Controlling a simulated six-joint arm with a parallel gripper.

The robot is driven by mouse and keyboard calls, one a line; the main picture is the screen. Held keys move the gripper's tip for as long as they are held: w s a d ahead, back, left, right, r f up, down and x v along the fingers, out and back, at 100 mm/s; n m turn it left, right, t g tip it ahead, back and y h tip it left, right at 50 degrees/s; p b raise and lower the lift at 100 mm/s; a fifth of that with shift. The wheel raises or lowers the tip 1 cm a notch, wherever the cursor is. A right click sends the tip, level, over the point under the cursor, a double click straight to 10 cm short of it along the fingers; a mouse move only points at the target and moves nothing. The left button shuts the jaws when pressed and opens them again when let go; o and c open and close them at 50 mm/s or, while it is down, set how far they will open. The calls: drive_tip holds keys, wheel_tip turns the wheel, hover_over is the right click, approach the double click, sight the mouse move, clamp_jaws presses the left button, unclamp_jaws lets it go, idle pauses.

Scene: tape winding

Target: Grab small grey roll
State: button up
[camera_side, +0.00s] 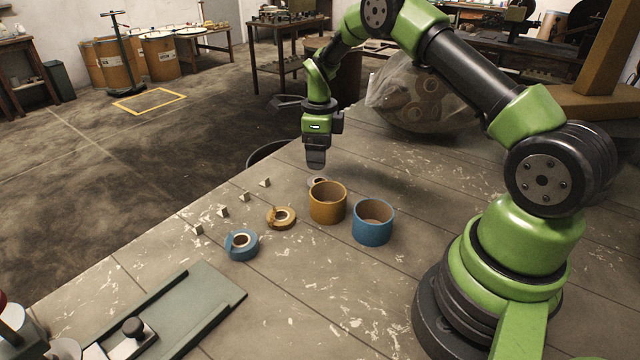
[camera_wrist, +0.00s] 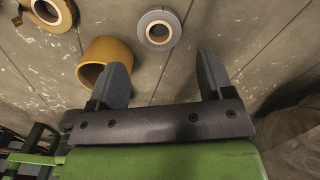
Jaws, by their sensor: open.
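The small grey roll (camera_wrist: 158,28) lies flat on the table in the wrist view, ahead of and between the fingertips, apart from them. In the side view the grey roll (camera_side: 317,181) is partly hidden behind the large yellow roll. My gripper (camera_side: 316,165) points down above the table near the grey roll. In the wrist view my gripper (camera_wrist: 163,75) has its two dark fingers spread wide, with nothing between them.
A large yellow roll (camera_side: 327,203), which is also close to the left finger in the wrist view (camera_wrist: 104,58), and a large blue roll (camera_side: 373,222) stand nearby. A small yellow roll (camera_side: 281,217) and small blue roll (camera_side: 241,244) lie left. A clear bag (camera_side: 425,95) sits behind.

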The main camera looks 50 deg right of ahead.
sight(320, 177)
wheel_tip(320, 177, down, 7)
drive_tip(key=shift+s+f, duration=0.1)
idle(0.3)
drive_tip(key=c, duration=0.7)
